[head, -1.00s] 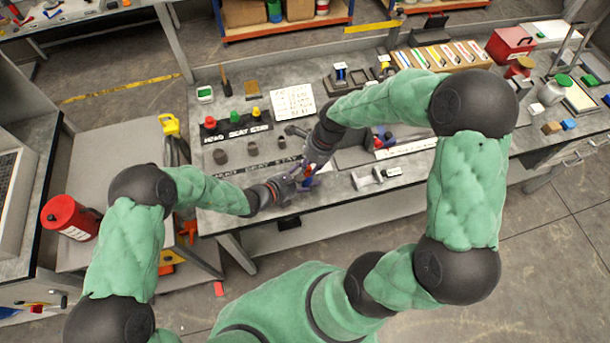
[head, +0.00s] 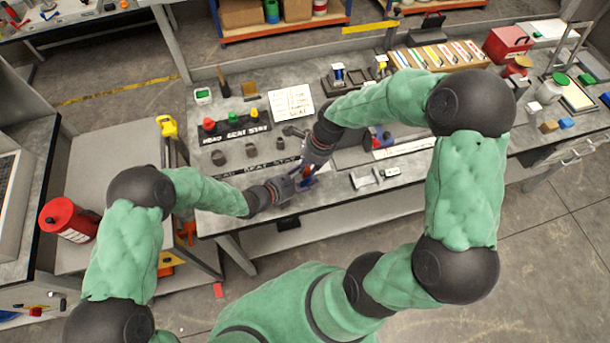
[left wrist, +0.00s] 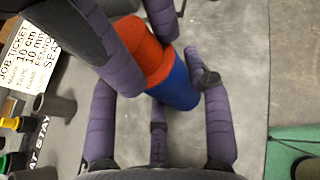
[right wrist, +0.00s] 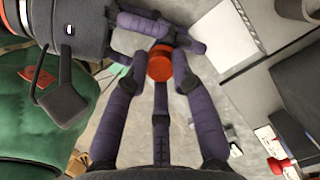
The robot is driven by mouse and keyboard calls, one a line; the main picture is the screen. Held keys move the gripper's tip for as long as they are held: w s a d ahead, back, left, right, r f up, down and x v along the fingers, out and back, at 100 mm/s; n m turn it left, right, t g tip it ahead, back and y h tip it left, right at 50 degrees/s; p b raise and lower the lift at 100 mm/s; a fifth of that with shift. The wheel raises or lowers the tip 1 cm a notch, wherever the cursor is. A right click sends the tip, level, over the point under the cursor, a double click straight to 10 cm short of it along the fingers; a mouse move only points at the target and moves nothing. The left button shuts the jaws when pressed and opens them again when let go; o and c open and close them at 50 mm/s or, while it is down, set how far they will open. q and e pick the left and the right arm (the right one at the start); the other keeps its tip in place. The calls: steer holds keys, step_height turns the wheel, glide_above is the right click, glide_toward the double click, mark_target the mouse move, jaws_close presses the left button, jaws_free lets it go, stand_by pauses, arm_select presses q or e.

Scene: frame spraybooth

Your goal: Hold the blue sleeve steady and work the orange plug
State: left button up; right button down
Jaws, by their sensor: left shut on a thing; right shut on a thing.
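The orange plug (left wrist: 145,52) and the blue sleeve (left wrist: 175,84) sit end to end in the left wrist view, plug at upper left, sleeve at lower right. My left gripper (left wrist: 175,95) is shut on the sleeve, its purple fingers on either side. My right gripper (right wrist: 158,66) is shut on the plug, whose round end (right wrist: 159,64) shows between its fingers in the right wrist view. The sleeve is hidden there. In the head view my left gripper (head: 302,184) and right gripper (head: 308,174) meet above the bench's front edge. How deep the plug sits cannot be told.
The workbench (head: 330,205) lies below both grippers. A label strip with red, green and yellow caps (head: 231,117) and a job ticket (head: 291,102) lie behind them. Small grey blocks (head: 375,177) lie to the right. A red canister (head: 68,217) stands far left.

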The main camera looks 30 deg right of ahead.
mark_target(308, 168)
steer(key=c, duration=1.6)
jaws_free()
steer(key=shift+c, duration=0.2)
jaws_close()
steer(key=shift+r, duration=0.6)
steer(key=shift+w+r, duration=0.1)
steer(key=shift+r, duration=2.05)
arm_select(q)
steer(key=o, duration=1.3)
